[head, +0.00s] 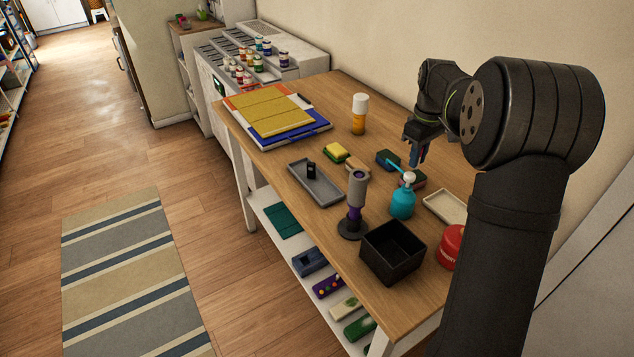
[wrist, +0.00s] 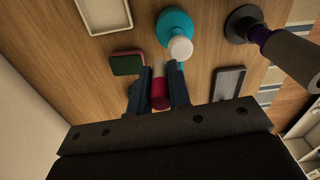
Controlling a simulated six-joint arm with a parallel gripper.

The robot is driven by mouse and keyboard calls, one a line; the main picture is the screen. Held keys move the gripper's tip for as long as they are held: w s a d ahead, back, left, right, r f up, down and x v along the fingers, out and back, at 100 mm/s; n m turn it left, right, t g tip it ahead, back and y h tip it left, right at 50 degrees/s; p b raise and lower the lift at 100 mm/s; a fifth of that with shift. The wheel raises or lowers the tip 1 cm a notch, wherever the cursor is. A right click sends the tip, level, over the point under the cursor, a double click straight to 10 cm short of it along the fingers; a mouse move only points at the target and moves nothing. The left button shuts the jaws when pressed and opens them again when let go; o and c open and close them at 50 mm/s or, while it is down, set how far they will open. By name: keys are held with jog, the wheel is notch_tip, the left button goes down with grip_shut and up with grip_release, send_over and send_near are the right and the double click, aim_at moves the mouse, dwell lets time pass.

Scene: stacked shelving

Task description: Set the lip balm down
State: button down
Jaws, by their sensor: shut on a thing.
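My gripper (wrist: 160,80) is shut on the lip balm (wrist: 159,92), a small red cylinder with a paler end, which shows between the two fingers in the wrist view. In the head view my gripper (head: 415,155) is over the rear side of the wooden table (head: 310,110), near the wall, behind the teal pump bottle (head: 402,203). The lip balm cannot be made out there. Whether its end touches the table is not clear.
A green and red sponge (wrist: 127,63) lies close to my fingers. The white-capped pump bottle (wrist: 178,30) stands just ahead. A grey tray (head: 316,185), a black box (head: 393,252), a pale tray (head: 446,206) and an orange bottle (head: 359,115) occupy the table.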

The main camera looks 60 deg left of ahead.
jog(key=s+a+n, duration=0.2)
jog(key=s+a, duration=0.2)
jog(key=n, duration=0.2)
send_over(330, 197)
jog(key=f, duration=0.9)
jog(key=shift+d+f, duration=0.2)
jog(key=shift+d, duration=0.05)
jog(key=shift+s+a+f, duration=0.15)
jog(key=shift+a+f, duration=0.1)
jog(key=shift+f, duration=1.9)
jog(key=shift+f, duration=0.2)
jog(key=c, duration=1.6)
grip_release()
